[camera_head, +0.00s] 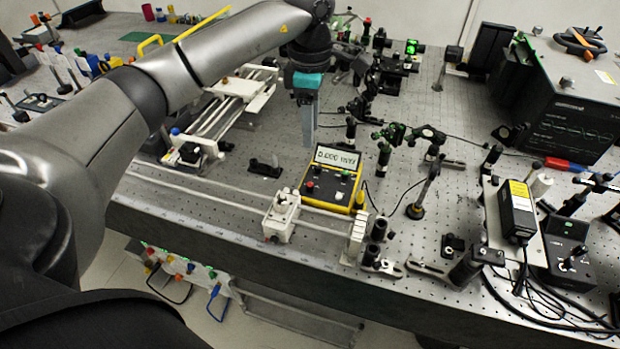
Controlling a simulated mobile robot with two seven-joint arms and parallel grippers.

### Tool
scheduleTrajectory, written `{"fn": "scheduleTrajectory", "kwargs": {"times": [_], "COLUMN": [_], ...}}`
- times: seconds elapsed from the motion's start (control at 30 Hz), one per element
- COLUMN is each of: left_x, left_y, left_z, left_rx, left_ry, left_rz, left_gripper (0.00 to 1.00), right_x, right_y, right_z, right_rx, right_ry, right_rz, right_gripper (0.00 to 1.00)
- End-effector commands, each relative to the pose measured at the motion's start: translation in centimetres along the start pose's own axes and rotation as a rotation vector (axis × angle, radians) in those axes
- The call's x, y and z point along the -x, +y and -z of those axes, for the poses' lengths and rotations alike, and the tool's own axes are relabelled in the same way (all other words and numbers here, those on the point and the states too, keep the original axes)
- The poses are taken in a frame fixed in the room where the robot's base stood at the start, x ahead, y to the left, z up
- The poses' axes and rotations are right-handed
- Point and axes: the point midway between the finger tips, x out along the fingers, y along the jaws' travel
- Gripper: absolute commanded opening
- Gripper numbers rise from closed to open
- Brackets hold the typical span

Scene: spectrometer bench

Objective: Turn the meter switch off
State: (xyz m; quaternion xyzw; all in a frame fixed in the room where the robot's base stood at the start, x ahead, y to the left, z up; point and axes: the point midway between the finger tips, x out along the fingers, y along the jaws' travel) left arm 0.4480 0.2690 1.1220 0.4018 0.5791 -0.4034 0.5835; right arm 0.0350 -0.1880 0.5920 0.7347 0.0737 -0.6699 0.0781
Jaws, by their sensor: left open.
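The meter (331,183) is a yellow box with a dark front panel, lying on the perforated bench near its front edge. Its tilted display is lit and shows digits, seemingly "0.000" with a unit. A red knob or button shows on the panel's left, with small light and green parts beside it. Which of these is the switch is too small to tell. My left gripper (308,136) hangs fingers down, just behind and above the display's left end, apart from the meter. The fingers overlap from this side, so the gap hardly shows. My right gripper is not in view.
The perforated bench (240,196) carries many optical mounts. A white rail with blocks (281,214) runs in front of the meter. Posts with green optics (388,140) stand to its right. A black instrument box (562,110) stands at the right.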

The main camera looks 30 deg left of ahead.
Motion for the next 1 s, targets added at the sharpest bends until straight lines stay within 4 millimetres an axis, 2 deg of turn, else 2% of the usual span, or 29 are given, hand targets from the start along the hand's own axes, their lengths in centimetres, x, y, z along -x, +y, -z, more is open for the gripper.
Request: {"fn": "scheduleTrajectory", "kwargs": {"times": [0.17, 0.5, 0.7, 0.83, 1.0], "left_x": [-1.9, -9.3, -12.9, -14.3, -15.0], "left_y": [-0.1, -0.2, -0.1, -0.1, 0.0], "left_z": [0.3, 0.2, 0.2, 0.2, 0.2], "left_rx": [0.002, 0.003, 0.002, 0.001, 0.001], "left_ry": [0.012, 0.009, 0.008, 0.007, 0.006], "left_rz": [0.005, 0.007, 0.005, 0.003, 0.001], "left_gripper": [0.53, 0.53, 0.53, 0.53, 0.53], "right_x": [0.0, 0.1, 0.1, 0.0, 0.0], "right_y": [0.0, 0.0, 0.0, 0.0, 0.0], "right_z": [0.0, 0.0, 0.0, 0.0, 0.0], "right_rx": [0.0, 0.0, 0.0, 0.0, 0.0], "right_ry": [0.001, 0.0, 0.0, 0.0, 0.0], "right_rz": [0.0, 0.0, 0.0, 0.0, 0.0], "right_gripper": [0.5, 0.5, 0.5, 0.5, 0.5]}}
